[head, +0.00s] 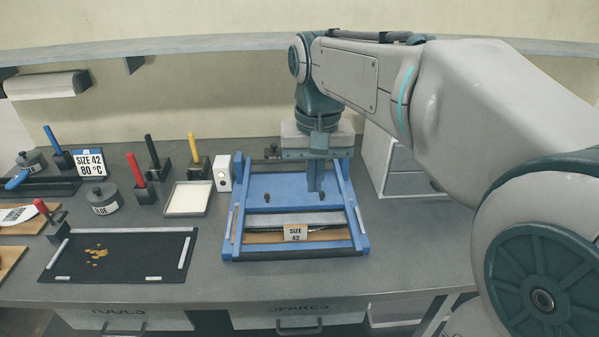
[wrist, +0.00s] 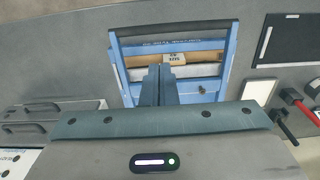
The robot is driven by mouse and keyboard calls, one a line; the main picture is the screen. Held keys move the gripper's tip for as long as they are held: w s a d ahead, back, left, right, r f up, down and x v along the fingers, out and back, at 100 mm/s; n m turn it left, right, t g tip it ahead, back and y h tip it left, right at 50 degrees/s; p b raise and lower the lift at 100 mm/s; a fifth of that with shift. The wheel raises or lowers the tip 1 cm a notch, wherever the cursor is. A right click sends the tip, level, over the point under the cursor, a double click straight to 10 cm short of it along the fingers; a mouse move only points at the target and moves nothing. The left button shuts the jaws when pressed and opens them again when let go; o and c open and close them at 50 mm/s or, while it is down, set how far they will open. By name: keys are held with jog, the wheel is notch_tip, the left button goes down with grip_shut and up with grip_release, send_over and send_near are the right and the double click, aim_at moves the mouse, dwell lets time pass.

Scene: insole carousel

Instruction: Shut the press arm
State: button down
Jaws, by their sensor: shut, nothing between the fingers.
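The press (head: 230,225) is a blue frame with two long side rails and a front crossbar (head: 297,251). It also shows in the wrist view (wrist: 228,60), where a dark bar (wrist: 172,33) runs along its front edge. The rails and crossbar look low and near level with the bed, but I cannot tell exactly how far the press arm is down. A blue plate (head: 275,187) lies inside, with a grey strip (head: 285,219) and a SIZE 42 tag (head: 295,232) towards the front. My gripper (head: 315,188) is shut and empty, pointing down over the blue plate, between the rails.
A white box (head: 223,173) and a pale tray (head: 188,199) stand left of the press. A black mat (head: 120,255) with yellow flecks lies further left, near upright coloured handles (head: 195,147). A grey drawer cabinet (head: 400,170) stands at the right. A shelf (head: 200,43) crosses the wall.

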notch_tip(320, 180, down, 10)
jog(key=w+a+p, duration=0.1)
jog(key=shift+a+f+p, duration=0.15)
jog(key=shift+f+p, duration=0.1)
jog(key=shift+p, duration=0.05)
dwell(0.5)
